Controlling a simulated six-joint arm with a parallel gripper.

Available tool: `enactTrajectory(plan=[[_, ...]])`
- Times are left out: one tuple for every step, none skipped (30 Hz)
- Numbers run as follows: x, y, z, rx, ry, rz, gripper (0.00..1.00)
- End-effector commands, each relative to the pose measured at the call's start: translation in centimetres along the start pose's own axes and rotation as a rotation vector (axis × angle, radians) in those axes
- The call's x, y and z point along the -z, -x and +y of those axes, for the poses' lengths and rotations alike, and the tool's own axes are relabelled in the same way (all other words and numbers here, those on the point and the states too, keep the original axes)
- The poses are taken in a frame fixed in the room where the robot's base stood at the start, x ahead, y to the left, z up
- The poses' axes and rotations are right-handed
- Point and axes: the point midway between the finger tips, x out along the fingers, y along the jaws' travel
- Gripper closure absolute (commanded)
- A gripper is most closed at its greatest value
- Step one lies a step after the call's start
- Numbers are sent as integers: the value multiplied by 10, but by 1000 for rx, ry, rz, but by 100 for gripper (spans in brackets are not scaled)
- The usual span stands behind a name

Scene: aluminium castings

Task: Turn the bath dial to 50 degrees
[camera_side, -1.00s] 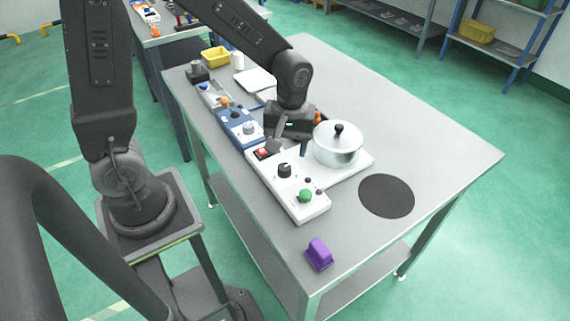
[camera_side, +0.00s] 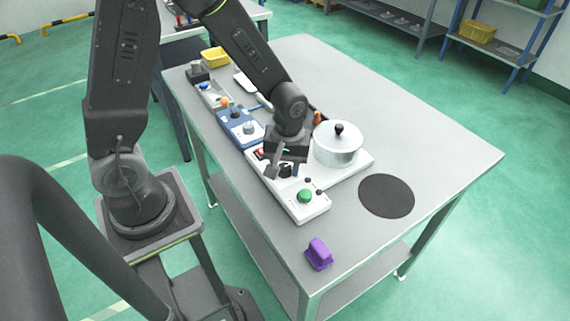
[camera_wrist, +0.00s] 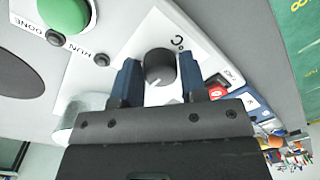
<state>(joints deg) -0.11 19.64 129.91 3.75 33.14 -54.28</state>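The bath dial is a black round knob (camera_wrist: 160,66) with a white pointer line, on a white control panel (camera_wrist: 125,50) marked "°C". In the wrist view its pointer faces my gripper's palm, slightly left. My gripper (camera_wrist: 159,62) is open, with one dark blue finger on each side of the knob and a visible gap on both sides. In the side view my gripper (camera_side: 279,168) is low over the panel, and the knob (camera_side: 285,171) is partly hidden by it. Whether the fingers reach down to the knob's full height is unclear. Degree numbers cannot be read.
A green button (camera_side: 305,196) and small indicators sit beside the knob; a red switch (camera_wrist: 217,91) lies on its other side. A lidded metal pot (camera_side: 337,146) stands close behind. A purple block (camera_side: 319,253) and black mat (camera_side: 387,196) lie nearer the table's end.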

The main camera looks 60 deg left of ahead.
Motion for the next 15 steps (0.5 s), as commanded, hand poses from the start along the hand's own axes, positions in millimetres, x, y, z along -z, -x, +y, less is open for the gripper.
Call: enactTrajectory(plan=[[0, 0, 0, 0, 0, 0, 66], [0, 0, 0, 0, 0, 0, 68], [0, 0, 0, 0, 0, 0, 72], [0, 0, 0, 0, 0, 0, 75], [0, 0, 0, 0, 0, 0, 78], [0, 0, 0, 0, 0, 0, 82], [0, 0, 0, 0, 0, 0, 85], [0, 0, 0, 0, 0, 0, 88], [0, 0, 0, 0, 0, 0, 89], [0, 0, 0, 0, -1, 0, 89], [0, 0, 0, 0, -1, 0, 89], [0, 0, 0, 0, -4, 0, 89], [0, 0, 0, 0, -7, 1, 89], [0, 0, 0, 0, -11, 1, 89], [0, 0, 0, 0, -18, 1, 89]])
